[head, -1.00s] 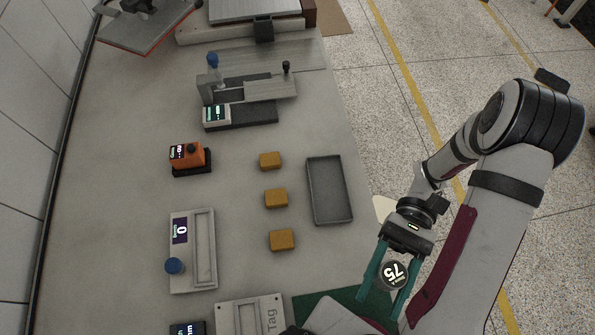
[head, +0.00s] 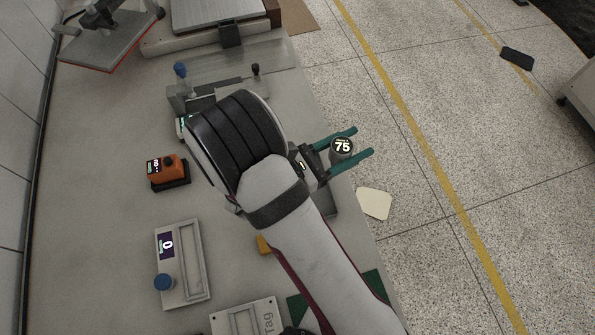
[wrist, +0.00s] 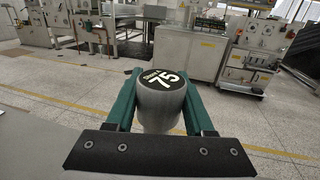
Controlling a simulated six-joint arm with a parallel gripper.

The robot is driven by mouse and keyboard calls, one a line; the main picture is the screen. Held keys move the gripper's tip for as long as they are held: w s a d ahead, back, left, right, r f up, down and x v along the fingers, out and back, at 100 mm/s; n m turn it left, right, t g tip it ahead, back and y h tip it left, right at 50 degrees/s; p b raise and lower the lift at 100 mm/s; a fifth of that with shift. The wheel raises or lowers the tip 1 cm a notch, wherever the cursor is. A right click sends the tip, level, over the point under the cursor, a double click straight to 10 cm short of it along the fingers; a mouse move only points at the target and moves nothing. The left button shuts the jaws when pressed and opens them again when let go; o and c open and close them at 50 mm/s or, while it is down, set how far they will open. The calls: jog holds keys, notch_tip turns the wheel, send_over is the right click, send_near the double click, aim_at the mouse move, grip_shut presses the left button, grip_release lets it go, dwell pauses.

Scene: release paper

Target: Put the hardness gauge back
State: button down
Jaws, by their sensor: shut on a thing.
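The hardness gauge (head: 342,148) is a grey cylinder with a black round face reading 75. My gripper (head: 364,142) is shut on it, with one green finger on each side. In the head view they show past the bench's right edge, against the floor. In the wrist view the gauge (wrist: 160,103) looks upright between the fingers, its numbered face on top. No place that clearly belongs to the gauge can be made out.
My arm covers the middle of the bench (head: 115,150), hiding most of the tray (head: 325,205) and the yellow blocks. An orange device (head: 166,170) and a grey gauge with a purple display (head: 182,262) stand at left. A slide fixture (head: 180,90) stands behind.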

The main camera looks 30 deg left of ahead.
jog(key=s+a+f+n+y, duration=0.2)
jog(key=s+a+n+y, duration=0.45)
jog(key=a+y, duration=0.5)
jog(key=s+a+f+n+y, duration=0.1)
jog(key=s+a+n+y, duration=0.6)
jog(key=a, duration=0.7)
jog(key=shift+y, duration=0.55)
jog(key=f, duration=0.5)
jog(key=a+f, duration=0.1)
jog(key=f, duration=0.2)
jog(key=shift+s, duration=0.25)
jog(key=shift+f, duration=0.1)
jog(key=shift+f, duration=0.55)
jog(key=shift+c, duration=1.4)
grip_release()
